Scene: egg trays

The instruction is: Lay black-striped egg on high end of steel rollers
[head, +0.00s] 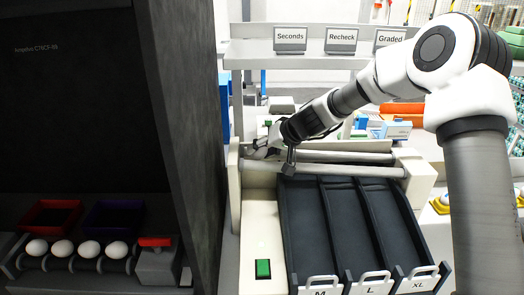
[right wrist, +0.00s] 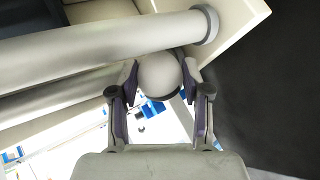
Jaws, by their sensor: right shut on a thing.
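My right gripper (head: 268,147) is at the left end of the steel rollers (head: 340,169), above the cream frame of the sorter. In the right wrist view its two fingers (right wrist: 161,80) are shut on a whitish egg (right wrist: 159,72), one finger on each side. A dark band shows along the egg's lower edge. The rollers (right wrist: 100,45) run close by, up to the egg's left in that view; I cannot tell whether the egg touches them. In the head view the egg is hidden by the gripper. My left gripper is out of view.
Black sorting lanes (head: 303,225) labelled M, L and XL slope below the rollers. A green button (head: 263,269) is on the cream panel. A dark cabinet wall (head: 185,130) stands left. Several white eggs (head: 90,248) lie in a row inside the cabinet. A shelf (head: 260,47) carries signs behind.

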